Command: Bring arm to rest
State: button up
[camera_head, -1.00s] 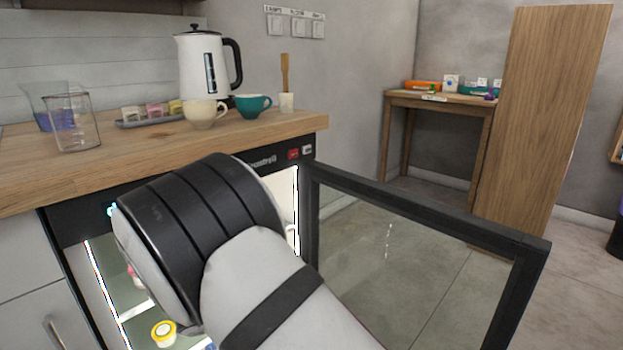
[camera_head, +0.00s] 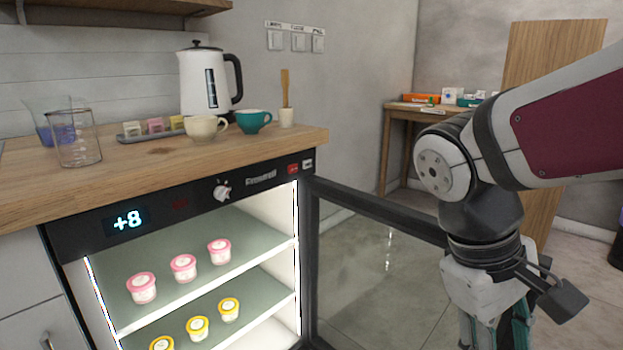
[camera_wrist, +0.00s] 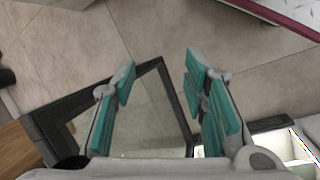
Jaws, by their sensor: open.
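My gripper (camera_wrist: 161,85) points down in the wrist view, its two teal-padded fingers wide apart with nothing between them. The floor and the open glass door (camera_wrist: 150,110) show below and between the fingers. In the head view my arm is folded at the right, and part of my gripper shows low at the right edge of the door (camera_head: 380,205), its tips cut off by the frame. The fridge (camera_head: 280,215) stands open at the left, lit inside and reading +8.
Pink-lidded jars (camera_head: 183,268) stand on the upper shelf and yellow-lidded jars (camera_head: 198,328) on the lower. The wooden counter (camera_head: 160,160) carries a kettle (camera_head: 205,85), two cups, and beakers. A side table (camera_head: 395,112) stands behind. Open floor lies beyond the door.

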jog(key=s+a+m+t+y, duration=0.2)
jog(key=s+a+m+y, duration=0.15)
jog(key=s, duration=0.95)
notch_tip(320, 180, up, 39)
jog(key=d+t+p, duration=0.1)
jog(key=t+p, duration=0.2)
jog(key=p, duration=3.5)
jog(key=shift+t+y, duration=0.3)
jog(key=shift+y, duration=0.05)
jog(key=shift+w, duration=0.15)
